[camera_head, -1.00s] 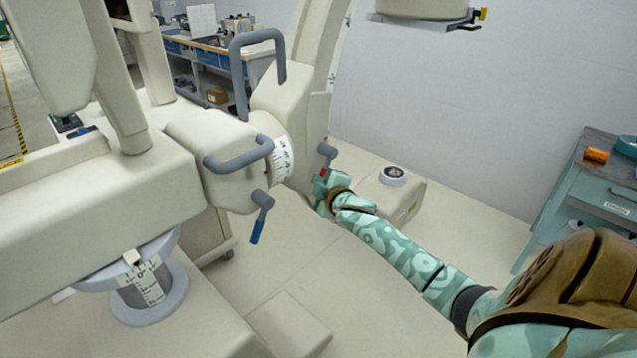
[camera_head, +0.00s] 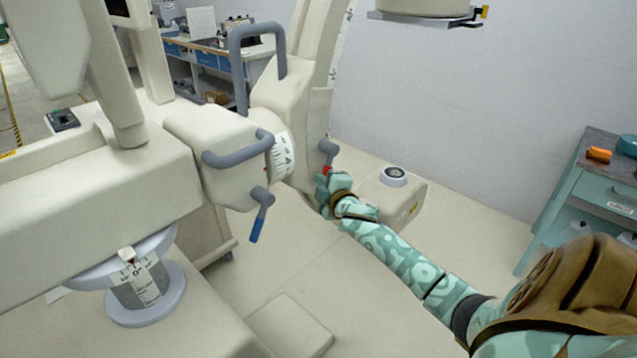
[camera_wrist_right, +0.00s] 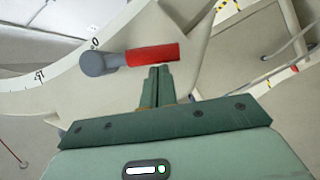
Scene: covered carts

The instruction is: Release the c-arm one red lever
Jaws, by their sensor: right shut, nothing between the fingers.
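The red lever (camera_head: 327,169) sits on a grey hub on the side of the cream c-arm, near the middle of the head view. In the right wrist view the red lever (camera_wrist_right: 152,54) points right from its round grey hub (camera_wrist_right: 96,63), nearly level. My right gripper (camera_head: 323,181) is just below the lever, partly hidden by its own wrist. In the right wrist view its two fingers (camera_wrist_right: 159,70) are together, empty, with their tips just under the lever's red handle; I cannot tell whether they touch it. My left gripper is not in view.
A blue-tipped lever (camera_head: 259,224) and grey handles (camera_head: 240,152) stick out of the c-arm left of my right arm. A cream box (camera_head: 406,200) with a round dial stands behind my gripper. A teal cart (camera_head: 577,195) stands at right.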

